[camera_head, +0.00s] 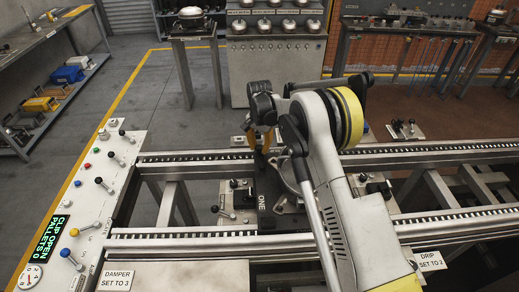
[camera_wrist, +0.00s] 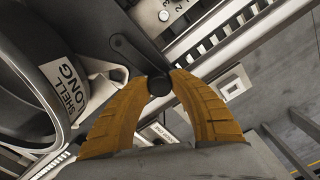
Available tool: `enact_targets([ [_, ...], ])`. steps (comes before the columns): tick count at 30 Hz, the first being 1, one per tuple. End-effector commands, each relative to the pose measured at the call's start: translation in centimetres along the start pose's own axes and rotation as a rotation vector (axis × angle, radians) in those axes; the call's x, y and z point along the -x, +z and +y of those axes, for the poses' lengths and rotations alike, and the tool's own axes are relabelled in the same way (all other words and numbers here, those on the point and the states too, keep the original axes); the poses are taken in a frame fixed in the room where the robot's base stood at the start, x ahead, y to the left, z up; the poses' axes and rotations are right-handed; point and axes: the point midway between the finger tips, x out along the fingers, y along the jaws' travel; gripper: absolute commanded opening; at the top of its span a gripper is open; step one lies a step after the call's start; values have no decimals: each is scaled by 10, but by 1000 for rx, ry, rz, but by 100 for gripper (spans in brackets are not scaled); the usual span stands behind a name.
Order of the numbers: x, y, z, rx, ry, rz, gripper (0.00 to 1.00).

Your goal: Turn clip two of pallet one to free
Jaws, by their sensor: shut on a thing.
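Pallet one (camera_head: 262,222), a dark plate marked ONE, sits between the two conveyor rails, partly hidden by my arm. My gripper (camera_head: 262,141) is over its far side with orange fingers pointing down. In the wrist view, my gripper (camera_wrist: 160,82) is shut on the round black end of a dark clip lever (camera_wrist: 128,48). The lever runs up and left from the fingertips. Its number is not readable. A grey round shell (camera_wrist: 28,85) labelled SHELL LONG is close beside the left finger. In the head view the clip's held end is too small to make out.
The conveyor rails (camera_head: 190,238) run left to right. A control panel (camera_head: 92,205) at left has levers and a display reading CLIP OPEN PALLETS 0. Other small clamps (camera_head: 240,185) stand near the pallet. Open floor lies beyond the far rail.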

Motion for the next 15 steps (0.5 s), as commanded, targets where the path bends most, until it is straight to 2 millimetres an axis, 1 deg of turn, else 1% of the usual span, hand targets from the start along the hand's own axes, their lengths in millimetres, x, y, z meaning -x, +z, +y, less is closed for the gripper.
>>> enact_targets([
  [6, 0, 0, 0, -92, 0, 0, 0],
  [15, 0, 0, 0, -138, 0, 0, 0],
])
